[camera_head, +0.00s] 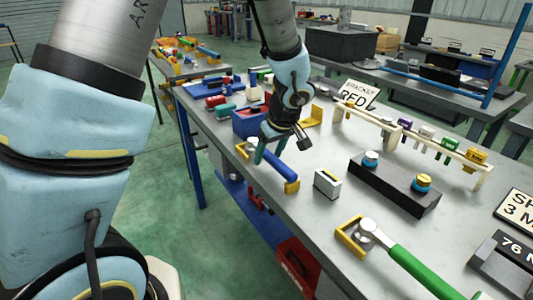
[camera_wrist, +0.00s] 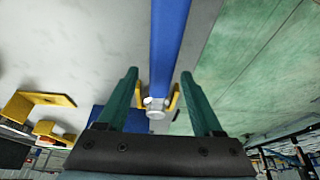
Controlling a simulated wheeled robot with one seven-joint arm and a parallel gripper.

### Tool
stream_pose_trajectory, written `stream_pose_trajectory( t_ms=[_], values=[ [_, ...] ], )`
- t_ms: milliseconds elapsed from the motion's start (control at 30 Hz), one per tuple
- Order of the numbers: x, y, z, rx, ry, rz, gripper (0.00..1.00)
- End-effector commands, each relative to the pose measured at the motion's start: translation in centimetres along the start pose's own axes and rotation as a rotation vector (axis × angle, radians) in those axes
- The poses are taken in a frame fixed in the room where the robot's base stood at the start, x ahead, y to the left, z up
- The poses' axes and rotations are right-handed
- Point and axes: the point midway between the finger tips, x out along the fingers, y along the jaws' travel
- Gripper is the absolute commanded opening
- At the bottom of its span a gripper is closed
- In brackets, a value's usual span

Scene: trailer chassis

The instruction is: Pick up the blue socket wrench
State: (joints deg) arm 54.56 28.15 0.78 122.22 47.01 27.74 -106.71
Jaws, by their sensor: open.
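The blue socket wrench (camera_head: 272,167) lies along the near left edge of the workbench, with yellow holder pieces at both ends. In the wrist view its blue handle (camera_wrist: 169,45) runs down from the top to a round silver head (camera_wrist: 156,104) beside a yellow holder. My gripper (camera_head: 269,152) is over the wrench near its far end. Its teal fingers (camera_wrist: 159,73) are open, one on each side of the wrench in the wrist view. I cannot tell whether they touch it or how far above it they are.
A blue bin (camera_head: 250,122) stands just behind my gripper. A small white-and-grey box (camera_head: 327,183) and a black block with round knobs (camera_head: 395,184) are to the right. A green-handled wrench (camera_head: 412,265) lies at the front. Bare bench top lies between them.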

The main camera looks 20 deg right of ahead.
Motion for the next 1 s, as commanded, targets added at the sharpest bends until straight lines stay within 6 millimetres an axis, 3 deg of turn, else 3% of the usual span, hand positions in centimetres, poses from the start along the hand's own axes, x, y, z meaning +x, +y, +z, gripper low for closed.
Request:
stream_pose_trajectory(
  t_ms=[233,833,1000],
  values=[
    [0.23,0.0,-0.02,0.0,0.0,0.001,0.68],
    [0.19,0.01,-0.02,0.0,0.0,0.001,0.01],
    [0.18,0.01,-0.02,0.0,0.0,0.001,0.0]
  ],
)
